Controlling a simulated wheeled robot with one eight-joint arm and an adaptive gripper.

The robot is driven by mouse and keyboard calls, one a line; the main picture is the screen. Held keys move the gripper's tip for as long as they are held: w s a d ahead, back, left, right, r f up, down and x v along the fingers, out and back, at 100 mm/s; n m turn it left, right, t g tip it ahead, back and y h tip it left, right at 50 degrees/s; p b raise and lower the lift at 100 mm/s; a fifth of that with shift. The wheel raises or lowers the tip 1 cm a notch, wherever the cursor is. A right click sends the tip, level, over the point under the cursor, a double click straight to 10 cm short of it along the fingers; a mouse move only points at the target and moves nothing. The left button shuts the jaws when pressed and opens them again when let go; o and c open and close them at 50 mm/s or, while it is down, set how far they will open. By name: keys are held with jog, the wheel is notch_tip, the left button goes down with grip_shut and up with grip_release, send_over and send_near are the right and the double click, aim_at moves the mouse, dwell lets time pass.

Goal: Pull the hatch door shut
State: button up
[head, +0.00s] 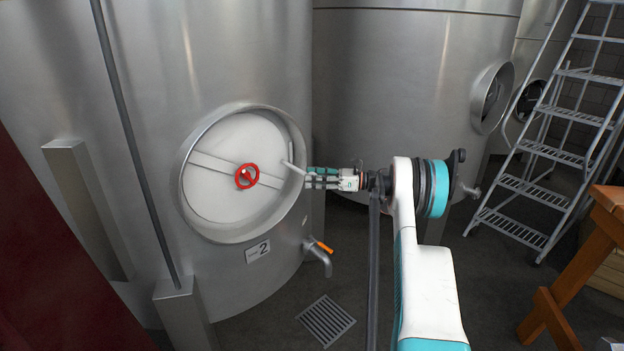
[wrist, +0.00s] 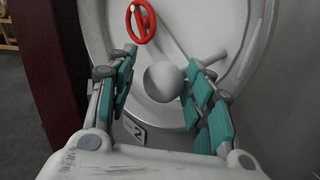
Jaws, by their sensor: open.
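The round pale hatch door (head: 222,192) sits within the metal hatch rim on the front of the tank. A red handwheel (head: 247,176) is on its crossbar; the wheel also shows in the wrist view (wrist: 141,22). A pale bar handle (head: 291,158) stands out near the door's right edge. In the wrist view a grey ball-shaped knob (wrist: 163,82) lies between my fingers. My gripper (head: 308,178) is open beside the door's right edge, fingers pointing at it. I cannot tell contact with the knob, or how far the door stands ajar.
A tap with an orange lever (head: 320,250) sticks out below the hatch, above a floor drain grate (head: 326,320). A second tank (head: 400,90) stands behind my arm. A metal stair ladder (head: 555,150) and a wooden bench (head: 580,260) are at right.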

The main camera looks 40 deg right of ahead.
jog(key=v, duration=1.2)
